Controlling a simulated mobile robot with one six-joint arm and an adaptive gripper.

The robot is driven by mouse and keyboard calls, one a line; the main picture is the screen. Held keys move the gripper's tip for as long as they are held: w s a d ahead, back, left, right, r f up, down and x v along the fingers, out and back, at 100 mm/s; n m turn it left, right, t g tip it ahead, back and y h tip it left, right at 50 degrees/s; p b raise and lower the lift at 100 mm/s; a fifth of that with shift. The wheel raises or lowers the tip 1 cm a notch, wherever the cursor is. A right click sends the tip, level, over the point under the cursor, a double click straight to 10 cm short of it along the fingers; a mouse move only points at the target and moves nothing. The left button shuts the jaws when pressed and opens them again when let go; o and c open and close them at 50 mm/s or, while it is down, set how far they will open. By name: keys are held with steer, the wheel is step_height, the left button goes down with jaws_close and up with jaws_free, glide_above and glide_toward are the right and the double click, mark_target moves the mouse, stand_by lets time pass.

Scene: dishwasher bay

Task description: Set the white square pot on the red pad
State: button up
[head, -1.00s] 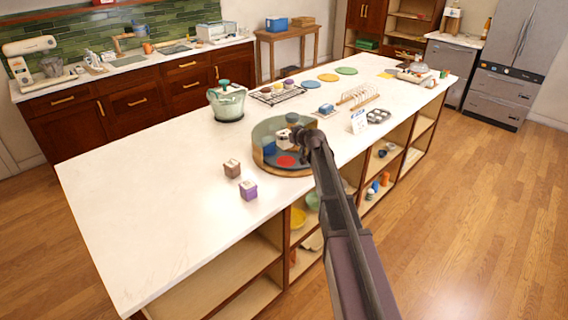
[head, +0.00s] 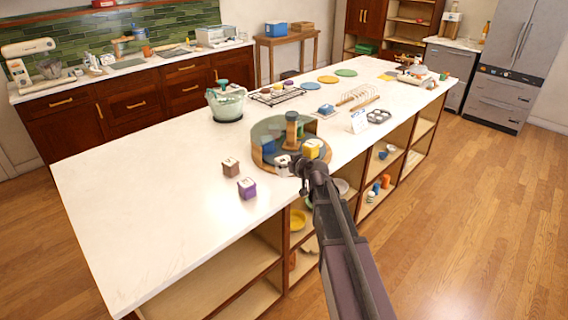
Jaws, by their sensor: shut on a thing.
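The white square pot (head: 283,165) is at the front of a round turntable with a curved clear wall. My gripper (head: 295,166) reaches in from the right and is shut on it. The pot appears low over the turntable floor; I cannot tell whether it rests there or hangs slightly above. The red pad is not visible now; the pot and gripper cover the area where it showed earlier.
On the turntable, a blue pot (head: 268,146) is at left, a yellow pot (head: 312,148) at right, and a post (head: 291,130) in the middle. Brown (head: 230,167) and purple (head: 247,188) boxes stand left of it. The counter's left part is clear.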

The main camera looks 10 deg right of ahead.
steer(key=shift+w, duration=0.15)
steer(key=w+d, duration=0.1)
steer(key=w, duration=0.3)
steer(key=w+f+b, duration=0.1)
steer(key=w, duration=0.4)
steer(key=w+d, duration=0.1)
steer(key=w, duration=0.4)
steer(key=shift+w+d+f, duration=0.1)
steer(key=shift+d+f, duration=0.05)
steer(key=shift+d, duration=0.2)
steer(key=shift+w, duration=0.3)
steer(key=shift+w+d+f+b, duration=0.1)
steer(key=shift+w+f+b, duration=0.25)
steer(key=shift+f+b, duration=1.5)
steer(key=shift+b, duration=0.15)
steer(key=shift+f, duration=0.2)
steer(key=o, duration=1.1)
steer(key=shift+r, duration=0.1)
steer(key=shift+r, duration=0.1)
